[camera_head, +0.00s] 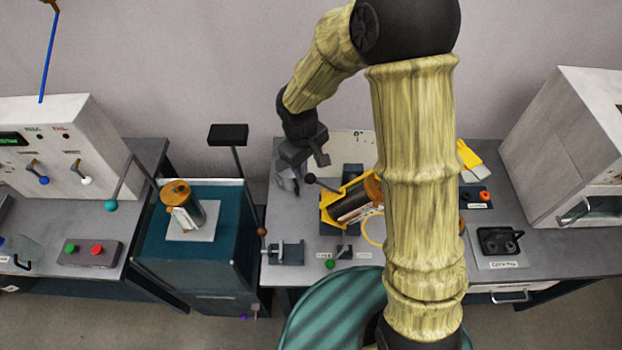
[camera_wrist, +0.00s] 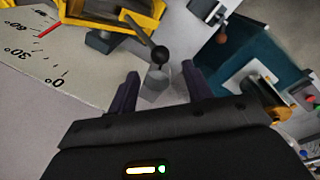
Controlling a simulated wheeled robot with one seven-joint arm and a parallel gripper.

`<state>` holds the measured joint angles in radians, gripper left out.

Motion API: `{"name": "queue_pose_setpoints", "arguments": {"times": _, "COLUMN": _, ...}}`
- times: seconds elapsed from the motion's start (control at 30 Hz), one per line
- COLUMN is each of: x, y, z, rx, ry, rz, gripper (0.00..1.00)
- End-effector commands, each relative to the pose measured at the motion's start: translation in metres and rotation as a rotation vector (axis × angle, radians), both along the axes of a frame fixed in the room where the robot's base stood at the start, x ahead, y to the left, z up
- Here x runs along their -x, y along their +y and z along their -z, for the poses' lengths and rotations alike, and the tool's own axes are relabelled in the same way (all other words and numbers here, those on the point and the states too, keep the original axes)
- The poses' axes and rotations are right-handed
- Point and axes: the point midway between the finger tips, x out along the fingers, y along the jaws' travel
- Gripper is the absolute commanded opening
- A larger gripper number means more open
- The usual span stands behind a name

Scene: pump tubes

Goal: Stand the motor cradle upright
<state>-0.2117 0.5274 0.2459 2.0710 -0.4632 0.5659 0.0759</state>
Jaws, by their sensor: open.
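The motor cradle (camera_head: 329,213) is a yellow frame on the middle bench, tilted over, with a dark and orange cylindrical motor (camera_head: 355,201) lying in it. Its yellow edge also shows at the top left of the wrist view (camera_wrist: 137,22). A lever with a black ball knob (camera_head: 311,178) sticks out beside the cradle; the knob shows in the wrist view (camera_wrist: 160,54). My gripper (camera_head: 318,158) is open and empty above the knob. In the wrist view the knob lies just beyond and between my fingertips (camera_wrist: 160,78).
A pale angle dial (camera_wrist: 45,60) with a red line stands beside the cradle. A teal stand (camera_head: 160,250) with another motor (camera_head: 181,213) is at left. My arm hides part of the bench.

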Motion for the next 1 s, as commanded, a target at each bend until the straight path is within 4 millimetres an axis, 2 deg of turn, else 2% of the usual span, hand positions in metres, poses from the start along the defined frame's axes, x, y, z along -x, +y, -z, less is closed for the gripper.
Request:
{"name": "queue_pose_setpoints", "arguments": {"times": 0.2, "x": -0.002, "y": -0.004, "z": 0.037, "rx": 0.001, "ry": 0.004, "rz": -0.001, "gripper": 0.5}}
{"name": "queue_pose_setpoints", "arguments": {"times": 0.5, "x": -0.006, "y": -0.007, "z": 0.082, "rx": 0.001, "ry": 0.002, "rz": -0.003, "gripper": 0.5}}
{"name": "queue_pose_setpoints", "arguments": {"times": 0.7, "x": -0.008, "y": -0.009, "z": 0.095, "rx": 0.0, "ry": 0.0, "rz": -0.002, "gripper": 0.5}}
{"name": "queue_pose_setpoints", "arguments": {"times": 0.97, "x": -0.008, "y": -0.009, "z": 0.096, "rx": -0.001, "ry": -0.001, "rz": -0.001, "gripper": 0.5}}
{"name": "queue_pose_setpoints", "arguments": {"times": 1.0, "x": -0.008, "y": -0.009, "z": 0.096, "rx": -0.001, "ry": -0.001, "rz": -0.001, "gripper": 0.44}}
